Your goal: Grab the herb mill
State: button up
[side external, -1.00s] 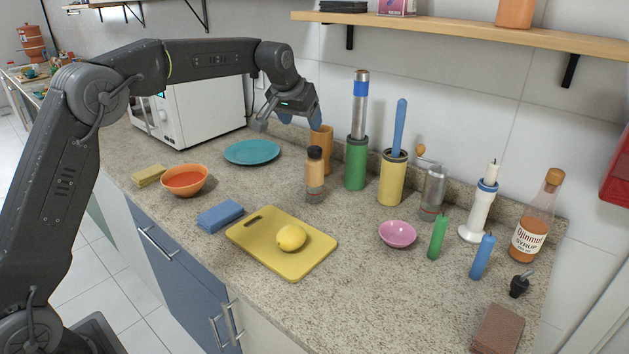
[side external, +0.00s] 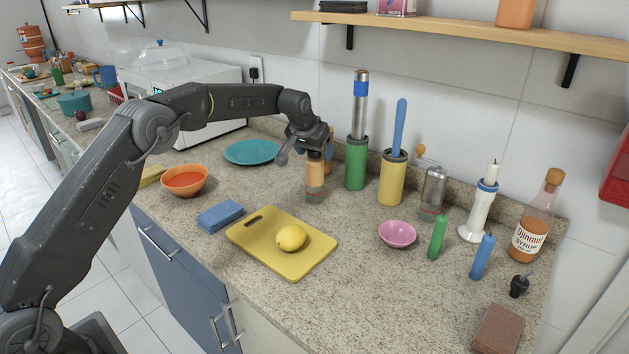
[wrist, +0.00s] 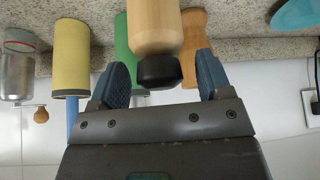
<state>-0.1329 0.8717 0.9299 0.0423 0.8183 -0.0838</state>
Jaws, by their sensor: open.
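The herb mill (side external: 315,172) stands upright on the counter, with a light wooden upper body, a black cap and a clear lower part. My gripper (side external: 307,156) is at its top in the side view and hides the cap. In the wrist view, which is upside down, the mill's wooden body (wrist: 155,27) and black cap show between the two spread blue fingers of my gripper (wrist: 160,68). The gripper is open, with visible gaps on both sides of the cap. I cannot tell whether the fingers reach fully around the mill.
A brown wooden piece (wrist: 193,40) stands close behind the mill. A green holder (side external: 356,165) and yellow holder (side external: 392,180) stand to the right, then a crank grinder (side external: 433,190). A yellow board (side external: 262,257) with a lemon (side external: 291,238) lies in front.

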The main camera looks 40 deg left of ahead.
grip_shut()
dwell(0.7)
